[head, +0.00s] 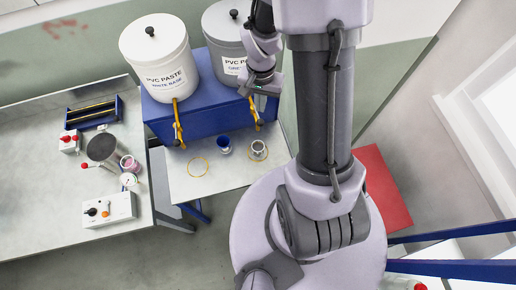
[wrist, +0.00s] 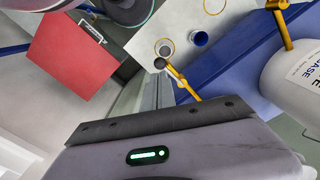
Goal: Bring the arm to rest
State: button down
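My gripper (head: 260,88) hangs at the end of my folded arm, beside the grey-lidded PVC paste bucket (head: 228,45) and close to the blue stand's right end. Its small green light shows in the head view. In the wrist view the gripper's body with a lit green bar fills the bottom, and I cannot make out separate fingertips or anything held. I cannot tell whether it is open or shut. My column stands right of it in the head view.
A white bucket (head: 158,60) shares the blue stand (head: 200,112). Yellow nozzles (head: 178,125) hang in front. Below, a pale table (head: 210,178) bears a blue cup (head: 224,145), a metal cup (head: 258,150) and a yellow ring (head: 198,167). A workbench (head: 40,190) stands left; a red panel (head: 383,190) lies right.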

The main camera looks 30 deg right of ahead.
jog(key=shift+w+a+f+b, duration=0.15)
jog(key=shift+f+b, duration=0.1)
jog(key=shift+b, duration=0.55)
jog(key=s+a+f+n+t+y+b, duration=0.1)
jog(key=s+a+b, duration=0.4)
jog(key=b, duration=1)
jog(key=s+a+f+n+t+y+b, duration=0.1)
jog(key=s+a+f+n+t+b, duration=0.2)
jog(key=a+b, duration=0.6)
jog(key=s+f+t+b, duration=0.1)
jog(key=s+f+b, duration=0.1)
jog(key=b, duration=0.4)
jog(key=shift+s+n+t, duration=0.4)
jog(key=shift+s, duration=0.4)
jog(key=shift+f, duration=0.1)
